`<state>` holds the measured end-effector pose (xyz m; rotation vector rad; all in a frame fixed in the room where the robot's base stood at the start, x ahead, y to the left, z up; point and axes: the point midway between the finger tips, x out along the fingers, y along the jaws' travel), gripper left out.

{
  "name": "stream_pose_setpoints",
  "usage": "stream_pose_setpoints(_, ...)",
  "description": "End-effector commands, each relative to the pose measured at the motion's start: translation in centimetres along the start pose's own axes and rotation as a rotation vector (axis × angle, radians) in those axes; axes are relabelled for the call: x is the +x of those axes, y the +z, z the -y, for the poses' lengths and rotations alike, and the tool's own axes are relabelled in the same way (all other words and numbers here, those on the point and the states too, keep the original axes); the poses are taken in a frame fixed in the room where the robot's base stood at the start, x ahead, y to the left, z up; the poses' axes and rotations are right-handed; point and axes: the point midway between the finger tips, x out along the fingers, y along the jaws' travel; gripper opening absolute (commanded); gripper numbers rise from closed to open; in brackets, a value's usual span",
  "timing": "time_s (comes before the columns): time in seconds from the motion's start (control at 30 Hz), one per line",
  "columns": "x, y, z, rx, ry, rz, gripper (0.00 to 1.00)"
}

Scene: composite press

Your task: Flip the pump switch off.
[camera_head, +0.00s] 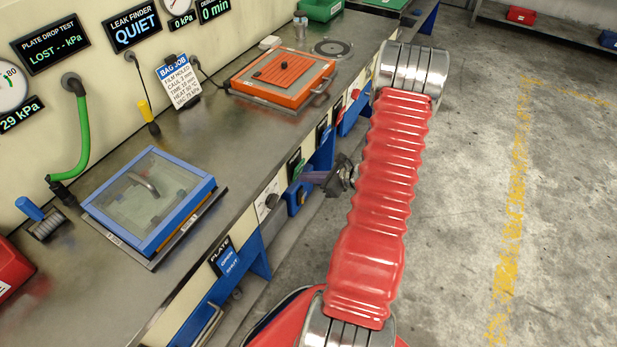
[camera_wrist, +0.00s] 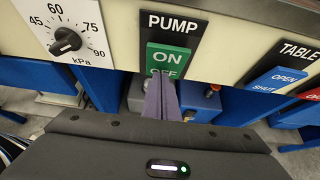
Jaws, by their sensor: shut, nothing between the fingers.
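The pump switch (camera_wrist: 165,57) is a rocker on a black plate marked PUMP on the bench's front panel. Its upper part is green and reads ON; the OFF lettering shows just below. My gripper (camera_wrist: 160,84) is shut and empty. Its purple fingertips are at the lower edge of the switch and partly cover the OFF area. I cannot tell whether they touch it. In the head view my gripper (camera_head: 304,177) reaches left from the red-sleeved arm to the bench front, by the small green switch (camera_head: 295,170).
A kPa dial (camera_wrist: 66,42) sits left of the switch. A blue TABLE switch (camera_wrist: 277,80) sits right of it. Blue bench supports stand below the panel. On the bench are a blue-framed glass lid (camera_head: 150,245) and an orange press (camera_head: 283,75). The floor at right is clear.

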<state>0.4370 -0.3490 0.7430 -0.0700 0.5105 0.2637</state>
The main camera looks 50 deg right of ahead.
Motion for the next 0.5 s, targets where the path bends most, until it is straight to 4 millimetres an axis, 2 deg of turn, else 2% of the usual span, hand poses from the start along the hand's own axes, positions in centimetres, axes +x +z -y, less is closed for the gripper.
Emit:
stream_pose_setpoints(0.23, -1.9, -1.9, 0.2, 0.003, -0.001, -0.003, 0.0)
stream_pose_setpoints(0.5, -6.3, -2.8, 0.3, 0.003, -0.005, -0.004, 0.0)
